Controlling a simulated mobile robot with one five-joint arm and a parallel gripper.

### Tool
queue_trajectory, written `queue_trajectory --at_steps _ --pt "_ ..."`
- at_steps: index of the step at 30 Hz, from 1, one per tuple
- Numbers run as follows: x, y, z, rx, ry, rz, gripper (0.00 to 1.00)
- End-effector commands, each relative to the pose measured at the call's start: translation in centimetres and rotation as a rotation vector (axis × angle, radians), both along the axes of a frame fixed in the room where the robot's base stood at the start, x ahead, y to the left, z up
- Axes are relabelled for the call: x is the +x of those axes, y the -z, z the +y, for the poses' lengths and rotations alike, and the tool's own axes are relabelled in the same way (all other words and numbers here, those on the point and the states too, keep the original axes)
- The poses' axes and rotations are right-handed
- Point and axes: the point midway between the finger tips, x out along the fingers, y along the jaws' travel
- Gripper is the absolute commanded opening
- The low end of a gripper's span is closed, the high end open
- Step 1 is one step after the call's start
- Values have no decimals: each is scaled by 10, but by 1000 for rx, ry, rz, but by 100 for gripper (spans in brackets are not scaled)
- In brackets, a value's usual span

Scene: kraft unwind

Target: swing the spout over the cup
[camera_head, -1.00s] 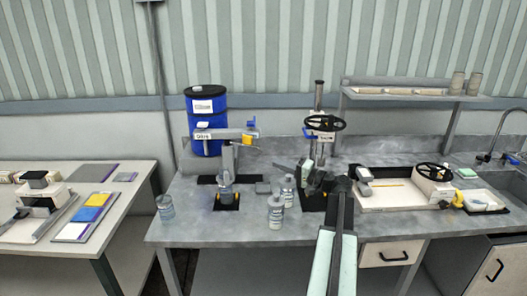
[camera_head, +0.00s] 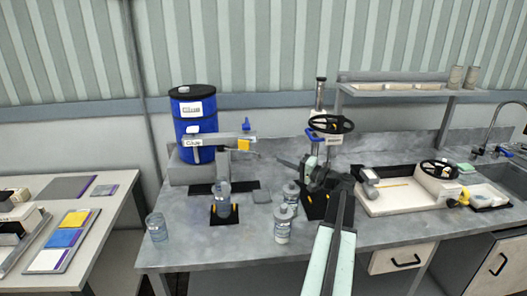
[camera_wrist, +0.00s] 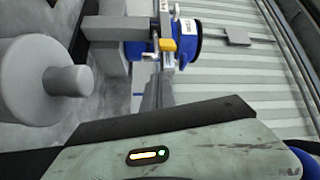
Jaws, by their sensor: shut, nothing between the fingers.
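The spout (camera_head: 220,139) is a grey horizontal arm marked with a "Glue" label, with a blue handle and a yellow tag at its right end. It stands in front of the blue drum. A cup-like clear vessel (camera_head: 222,207) stands on a black pad below the spout arm; I cannot tell exactly how the outlet lines up with it. My gripper (camera_head: 290,164) is shut and empty, to the right of the spout and apart from it, near the press. In the wrist view the spout's yellow tag (camera_wrist: 168,45) shows near the blue drum (camera_wrist: 190,48).
Jars (camera_head: 284,222) stand at the bench front, and another jar (camera_head: 157,227) at its left. A press with a black handwheel (camera_head: 331,124) stands behind my arm. A white tray machine (camera_head: 405,196) is at right. The left table (camera_head: 110,225) is separate.

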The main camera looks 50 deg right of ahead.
Motion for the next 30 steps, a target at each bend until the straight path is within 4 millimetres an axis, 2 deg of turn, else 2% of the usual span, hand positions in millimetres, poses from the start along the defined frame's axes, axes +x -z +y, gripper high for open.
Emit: queue_trajectory --at_steps 5,12,18,23,30 --pt "11 -2 -2 1 5 0 0" --pt "56 -7 3 1 8 0 0" --pt "84 -9 7 0 10 0 0" --pt "92 -10 9 0 11 0 0" --pt "92 -10 9 0 12 0 0"
